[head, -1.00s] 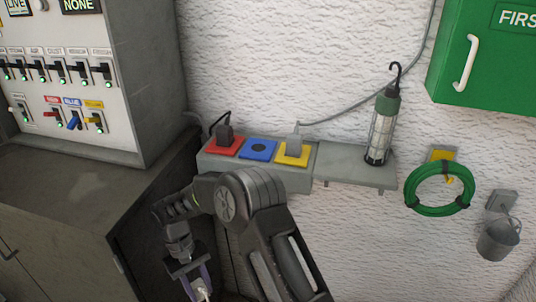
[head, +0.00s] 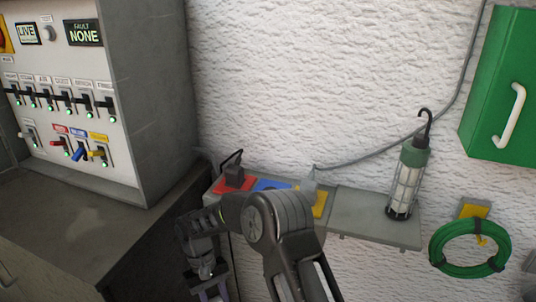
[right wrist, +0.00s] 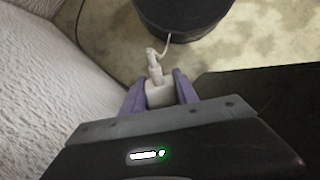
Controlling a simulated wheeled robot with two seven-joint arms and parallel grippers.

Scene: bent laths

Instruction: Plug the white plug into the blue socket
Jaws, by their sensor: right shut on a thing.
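The white plug (right wrist: 160,97) is between the purple fingers of my right gripper (right wrist: 159,86) in the right wrist view, with its pale cord trailing away from it. In the head view my right gripper (head: 212,291) is at the bottom edge, below and in front of the socket shelf; the plug is not clearly seen there. The blue socket (head: 270,184) lies between the red and yellow sockets, and my right arm hides much of it. My left gripper is not in view.
A dark plug (head: 234,172) stands in the red socket (head: 222,187) and a pale plug (head: 309,186) in the yellow socket (head: 320,205). A caged lamp (head: 406,180) stands on the shelf's right part (head: 365,215). A switch cabinet (head: 150,90) is at left; a green hose coil (head: 467,250) hangs at right.

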